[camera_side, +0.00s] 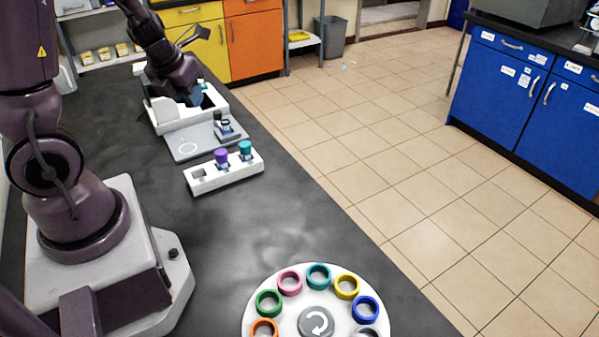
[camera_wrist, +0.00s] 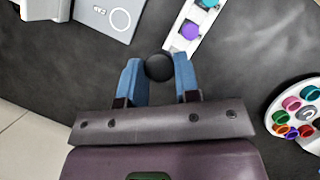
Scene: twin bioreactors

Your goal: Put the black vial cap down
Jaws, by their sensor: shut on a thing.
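In the wrist view, the round black vial cap (camera_wrist: 158,67) sits between the two blue fingers of my gripper (camera_wrist: 158,78), which is shut on it. In the side view my gripper (camera_side: 192,98) is at the far end of the bench, over or just in front of a white open box (camera_side: 185,123). The cap cannot be made out there. A grey plate (camera_side: 187,149) with a light ring marking lies in front of the box. A small dark-and-clear vial-like item (camera_side: 225,126) stands on its far right part.
A white rack (camera_side: 205,184) holds a purple-capped vial (camera_side: 221,156) and a teal-capped vial (camera_side: 245,148), with an empty-looking slot at left. A white carousel (camera_side: 285,318) with several coloured rings stands at the near end. The dark bench between rack and carousel is clear.

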